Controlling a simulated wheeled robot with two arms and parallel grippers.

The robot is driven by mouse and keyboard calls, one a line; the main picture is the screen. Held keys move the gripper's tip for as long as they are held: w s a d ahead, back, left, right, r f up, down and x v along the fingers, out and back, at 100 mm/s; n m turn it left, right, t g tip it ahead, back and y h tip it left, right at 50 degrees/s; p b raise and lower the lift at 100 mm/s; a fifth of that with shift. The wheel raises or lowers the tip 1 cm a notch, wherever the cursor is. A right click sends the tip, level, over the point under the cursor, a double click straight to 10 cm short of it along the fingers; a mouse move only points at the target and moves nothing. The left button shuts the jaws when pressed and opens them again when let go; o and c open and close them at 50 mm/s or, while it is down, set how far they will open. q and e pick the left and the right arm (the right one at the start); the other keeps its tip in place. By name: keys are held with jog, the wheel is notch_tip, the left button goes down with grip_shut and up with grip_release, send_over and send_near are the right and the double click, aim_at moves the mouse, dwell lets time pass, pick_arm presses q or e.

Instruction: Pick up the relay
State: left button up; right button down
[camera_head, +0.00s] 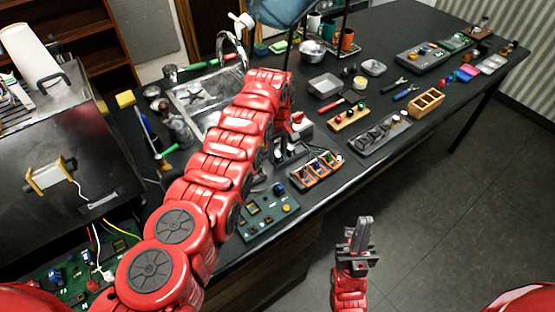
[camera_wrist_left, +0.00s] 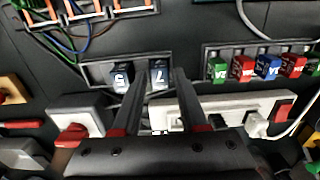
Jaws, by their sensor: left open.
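In the left wrist view, a dark tray (camera_wrist_left: 96,74) holds two dark blocks with pale number labels that look like relays. One relay (camera_wrist_left: 122,76) is on the left, and the other relay (camera_wrist_left: 160,74) is on the right. My left gripper (camera_wrist_left: 160,76) is open, its two fingers apart on either side of the right relay in this view. I cannot tell whether they touch it or how far above it they are. In the head view my left arm hides most of that gripper. My right gripper (camera_head: 363,232) is over the floor, away from the table; its finger gap is unclear.
A white power strip (camera_wrist_left: 225,108) lies close to the left gripper's fingers. A row of coloured blocks (camera_wrist_left: 267,68) sits to the right.

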pick_arm(q)
jog(key=shift+w, duration=0.1)
jog(key=shift+c, duration=0.3)
jog(key=shift+r, duration=0.1)
jog(key=c, duration=0.5)
grip_shut()
jog(key=shift+r, duration=0.1)
